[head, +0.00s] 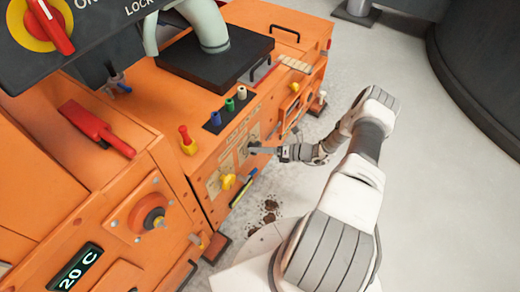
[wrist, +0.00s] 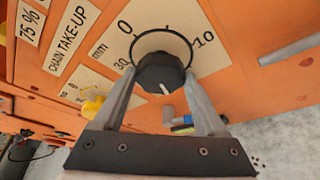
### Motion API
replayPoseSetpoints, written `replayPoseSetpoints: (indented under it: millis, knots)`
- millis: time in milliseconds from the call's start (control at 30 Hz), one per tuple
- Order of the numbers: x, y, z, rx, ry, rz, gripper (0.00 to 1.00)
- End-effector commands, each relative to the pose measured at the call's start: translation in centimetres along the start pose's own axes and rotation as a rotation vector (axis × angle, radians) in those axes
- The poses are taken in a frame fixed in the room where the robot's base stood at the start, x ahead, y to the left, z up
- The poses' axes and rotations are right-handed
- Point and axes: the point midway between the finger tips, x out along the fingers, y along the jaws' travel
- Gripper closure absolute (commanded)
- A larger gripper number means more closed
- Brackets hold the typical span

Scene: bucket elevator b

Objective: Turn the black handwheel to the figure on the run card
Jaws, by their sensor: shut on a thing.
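The black handwheel (wrist: 158,70) is a ribbed knob on a cream dial plate (wrist: 200,28) marked CHAIN TAKE-UP, mm. The figures 0, 10 and 30 show around it. A white pointer line on the knob points down, away from the 0, on the side where no figure is visible. My gripper (wrist: 160,78) is shut on the handwheel, one finger on each side. In the head view my gripper (head: 254,149) reaches the orange panel from the right, and the handwheel is small and mostly covered there. I cannot identify the run card for certain.
A yellow knob (head: 228,181) sits lower left of my gripper, with a blue-and-yellow item (head: 243,187) near it. A 75 % label (wrist: 30,23) shows at the wrist view's upper left. A red lever (head: 97,127) and a 20 C display (head: 75,268) are further left. Grey floor (head: 400,220) lies open at right.

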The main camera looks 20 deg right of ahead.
Motion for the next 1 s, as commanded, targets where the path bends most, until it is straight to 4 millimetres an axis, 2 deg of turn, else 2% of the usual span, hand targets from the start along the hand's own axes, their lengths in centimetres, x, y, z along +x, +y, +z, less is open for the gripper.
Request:
replayPoseSetpoints:
  millis: [433,467,600,867,1000]
  knots:
    - [0.0,0.0,-0.1,0.013,0.001,0.005,0.82]
    - [0.0,0.0,-0.1,0.013,0.001,0.005,0.25]
    - [0.0,0.0,-0.1,0.013,0.001,0.005,0.0]
    - [-0.1,0.0,0.0,0.011,0.0,0.004,0.0]
    - [-1.3,0.0,0.1,0.011,-0.001,0.002,0.0]
